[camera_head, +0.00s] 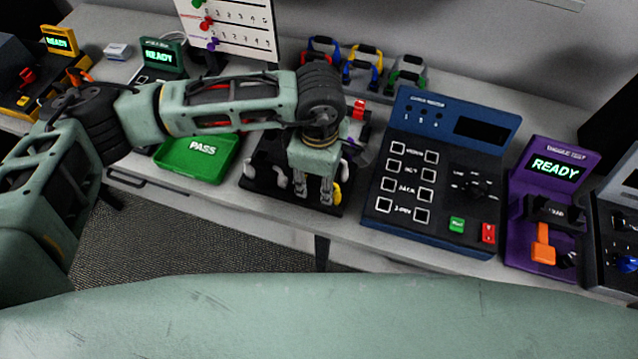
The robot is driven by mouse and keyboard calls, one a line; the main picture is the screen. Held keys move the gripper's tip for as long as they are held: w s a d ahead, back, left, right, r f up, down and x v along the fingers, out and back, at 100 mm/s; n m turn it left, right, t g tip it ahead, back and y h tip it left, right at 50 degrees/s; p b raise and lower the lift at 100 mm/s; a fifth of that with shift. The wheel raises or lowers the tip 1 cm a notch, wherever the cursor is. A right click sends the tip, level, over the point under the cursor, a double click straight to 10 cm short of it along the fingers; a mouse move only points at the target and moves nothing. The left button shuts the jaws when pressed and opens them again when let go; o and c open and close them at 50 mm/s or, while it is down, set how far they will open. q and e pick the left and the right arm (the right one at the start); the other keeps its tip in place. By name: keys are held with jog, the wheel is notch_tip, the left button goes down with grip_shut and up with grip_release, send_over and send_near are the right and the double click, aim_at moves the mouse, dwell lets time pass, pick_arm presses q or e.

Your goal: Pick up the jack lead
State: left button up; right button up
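My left gripper (313,198) reaches in from the left and points down over a black tray (262,172). Its two fingers are apart, with a gap between them and nothing seen held. A small yellow part (337,194) is close beside its right-hand finger, and a pale cable end (280,178) lies to its left. I cannot tell which of the parts on the tray is the jack lead; the gripper and arm hide much of the tray. My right gripper is not in view.
A green PASS tray (178,158) sits left of the black tray. A blue cable tester (466,140) stands to the right, then a purple toggle tester (525,190). Several coloured clamps (362,65) stand behind. The bench's front edge is just below the gripper.

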pick_arm(q)
jog(key=shift+c, duration=0.5)
grip_shut()
jog(key=shift+r, duration=0.1)
jog(key=shift+w+r+b, duration=0.1)
jog(key=shift+r+b, duration=0.45)
jog(key=shift+r, duration=0.05)
jog(key=r, duration=0.1)
jog(key=r+b, duration=0.1)
jog(key=shift+d+r+b, duration=0.3)
jog(key=shift+r, duration=0.05)
jog(key=s+d+r+b, duration=0.3)
jog(key=d+r, duration=0.7)
jog(key=shift+d, duration=0.4)
